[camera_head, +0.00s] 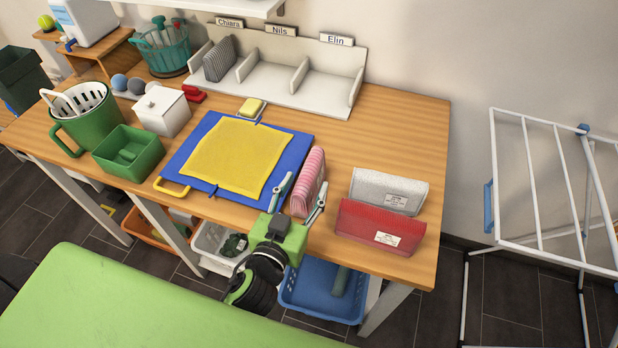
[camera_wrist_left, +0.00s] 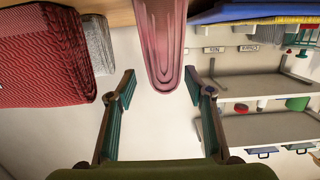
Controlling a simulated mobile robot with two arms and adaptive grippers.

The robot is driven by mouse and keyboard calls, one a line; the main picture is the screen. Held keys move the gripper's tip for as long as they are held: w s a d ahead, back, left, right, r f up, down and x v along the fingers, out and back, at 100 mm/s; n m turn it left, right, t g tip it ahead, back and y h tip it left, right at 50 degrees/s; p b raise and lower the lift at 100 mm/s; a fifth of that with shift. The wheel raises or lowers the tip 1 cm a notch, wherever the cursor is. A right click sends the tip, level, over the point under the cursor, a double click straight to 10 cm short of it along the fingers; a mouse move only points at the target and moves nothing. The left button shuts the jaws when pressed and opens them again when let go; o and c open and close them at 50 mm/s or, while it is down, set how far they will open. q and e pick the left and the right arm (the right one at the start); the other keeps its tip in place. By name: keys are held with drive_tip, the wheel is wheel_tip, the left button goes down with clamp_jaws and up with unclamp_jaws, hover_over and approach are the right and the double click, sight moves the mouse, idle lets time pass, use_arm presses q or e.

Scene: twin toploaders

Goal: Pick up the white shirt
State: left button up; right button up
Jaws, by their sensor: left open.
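A folded pink-and-white striped cloth (camera_head: 310,179) stands on edge near the front of the wooden table. My left gripper (camera_head: 300,194) is open in front of it, with one fingertip to each side of the cloth. In the left wrist view the folded cloth (camera_wrist_left: 164,48) hangs between the open fingers, its rounded end toward the palm. Contact with the fingers cannot be made out. No plainly white shirt can be singled out. My right gripper is not in view.
A blue board (camera_head: 298,142) bears a yellow cloth (camera_head: 233,158) left of the gripper. A labelled white organizer (camera_head: 290,92) stands behind. A blue basket (camera_head: 318,295) is below.

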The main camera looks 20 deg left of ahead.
sight(309, 172)
use_arm(q)
drive_tip(key=shift+w+a, duration=0.1)
drive_tip(key=shift+w, duration=0.25)
drive_tip(key=w, duration=0.1)
drive_tip(key=w+p, duration=0.1)
drive_tip(key=w, duration=0.1)
drive_tip(key=w+f+p, duration=0.1)
drive_tip(key=shift+w+a, duration=0.25)
drive_tip(key=shift+w, duration=0.15)
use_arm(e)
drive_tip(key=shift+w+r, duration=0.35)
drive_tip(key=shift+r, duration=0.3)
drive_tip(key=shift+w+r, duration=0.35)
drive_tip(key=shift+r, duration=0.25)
use_arm(q)
drive_tip(key=shift+c, duration=0.4)
drive_tip(key=shift+r, duration=0.1)
drive_tip(key=c, duration=1.3)
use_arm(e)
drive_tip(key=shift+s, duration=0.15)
